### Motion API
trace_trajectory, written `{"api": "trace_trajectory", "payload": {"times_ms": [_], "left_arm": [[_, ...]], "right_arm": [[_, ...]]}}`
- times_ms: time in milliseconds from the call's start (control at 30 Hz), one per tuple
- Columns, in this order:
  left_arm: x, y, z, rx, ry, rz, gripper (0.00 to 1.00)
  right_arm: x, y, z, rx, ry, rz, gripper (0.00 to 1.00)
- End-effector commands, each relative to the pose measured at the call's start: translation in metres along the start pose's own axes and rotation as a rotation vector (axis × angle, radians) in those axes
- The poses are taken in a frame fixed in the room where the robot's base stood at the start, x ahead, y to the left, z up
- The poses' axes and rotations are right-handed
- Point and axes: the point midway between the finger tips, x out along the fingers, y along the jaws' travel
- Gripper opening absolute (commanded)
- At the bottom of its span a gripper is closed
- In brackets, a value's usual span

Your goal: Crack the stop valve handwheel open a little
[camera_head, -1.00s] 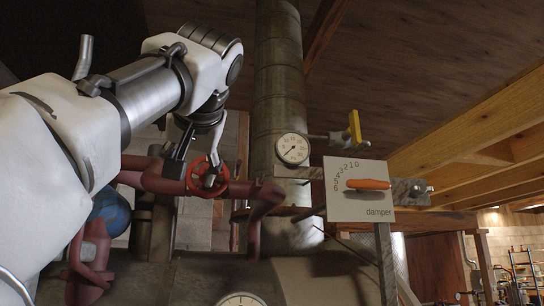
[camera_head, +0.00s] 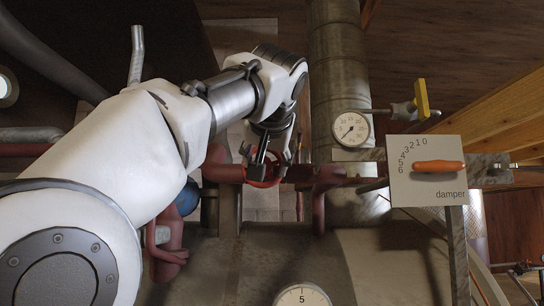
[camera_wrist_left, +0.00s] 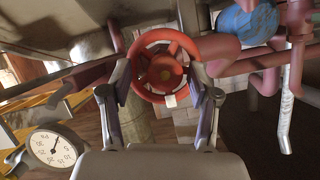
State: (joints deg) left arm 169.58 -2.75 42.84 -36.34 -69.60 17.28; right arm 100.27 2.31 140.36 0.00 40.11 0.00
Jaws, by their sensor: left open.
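The stop valve handwheel is a red wheel (camera_wrist_left: 163,68) on a dark red pipe, seen almost face-on in the left wrist view. In the head view the handwheel (camera_head: 262,182) shows only in part, behind my gripper. My left gripper (camera_head: 270,165) is open and right in front of it. In the left wrist view the gripper's fingers (camera_wrist_left: 160,90) stand on either side of the wheel's rim, with the wheel between them. I cannot tell whether either finger touches the rim. My right gripper is not in view.
A damper plate (camera_head: 428,170) with an orange lever (camera_head: 438,166) and a dial gauge (camera_head: 351,129) stand to the right. A yellow-handled valve (camera_head: 421,98) is above them. Another gauge (camera_head: 303,296) is at the bottom. Red pipes and a blue round part (camera_wrist_left: 246,20) lie close by.

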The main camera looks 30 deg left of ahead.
Motion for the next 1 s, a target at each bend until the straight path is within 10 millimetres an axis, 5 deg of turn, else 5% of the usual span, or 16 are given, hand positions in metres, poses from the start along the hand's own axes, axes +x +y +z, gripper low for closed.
{"api": "trace_trajectory", "payload": {"times_ms": [167,367,1000], "left_arm": [[0.0006,-0.0001,0.0003,-0.001,0.001,0.0,0.61],[0.0004,-0.0002,0.0003,-0.001,0.001,0.0,0.01],[0.0008,-0.0016,0.0007,-0.136,0.003,0.056,0.01]], "right_arm": [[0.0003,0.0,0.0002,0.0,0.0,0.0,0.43],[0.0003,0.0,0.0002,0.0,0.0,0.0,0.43],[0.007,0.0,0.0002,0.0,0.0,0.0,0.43]]}}
